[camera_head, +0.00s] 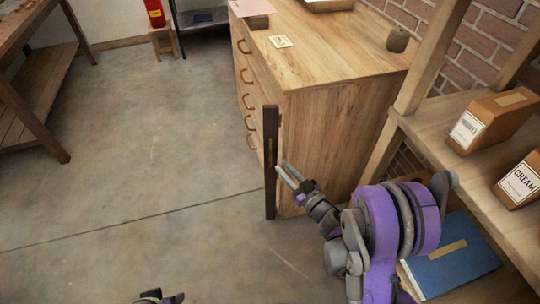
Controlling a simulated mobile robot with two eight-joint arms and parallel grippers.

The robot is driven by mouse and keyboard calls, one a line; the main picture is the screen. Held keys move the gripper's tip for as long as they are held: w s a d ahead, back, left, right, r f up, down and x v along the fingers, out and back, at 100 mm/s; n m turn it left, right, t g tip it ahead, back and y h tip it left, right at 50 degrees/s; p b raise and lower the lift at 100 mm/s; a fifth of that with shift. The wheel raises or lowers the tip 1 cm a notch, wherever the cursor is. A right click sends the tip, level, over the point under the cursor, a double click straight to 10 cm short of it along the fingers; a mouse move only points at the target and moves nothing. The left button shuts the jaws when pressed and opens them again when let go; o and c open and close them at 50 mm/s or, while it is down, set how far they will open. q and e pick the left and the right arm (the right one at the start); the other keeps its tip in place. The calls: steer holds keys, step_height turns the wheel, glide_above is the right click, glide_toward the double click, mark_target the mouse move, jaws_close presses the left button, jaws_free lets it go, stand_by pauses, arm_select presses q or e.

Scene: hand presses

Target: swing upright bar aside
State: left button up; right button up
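The upright bar (270,130) is a dark wooden strip at the near front corner of a light wooden drawer cabinet (350,120). It stands vertical in front of the near ends of the drawers. My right gripper (279,174) reaches in from the lower right, its fingertips at the lower half of the bar's right side. I cannot tell whether they touch it or whether the fingers are apart.
A wooden shelf on the right holds boxes, one marked CREAM (520,182), and a blue folder (452,254) lies lower down. A small pot (397,39) stands on the cabinet top. The concrete floor (150,150) left of the bar is clear. A wooden bench (35,100) stands far left.

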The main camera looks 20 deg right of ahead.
steer(key=x, duration=0.8)
steer(key=shift+w+a, duration=0.1)
steer(key=shift+w, duration=0.1)
jaws_close()
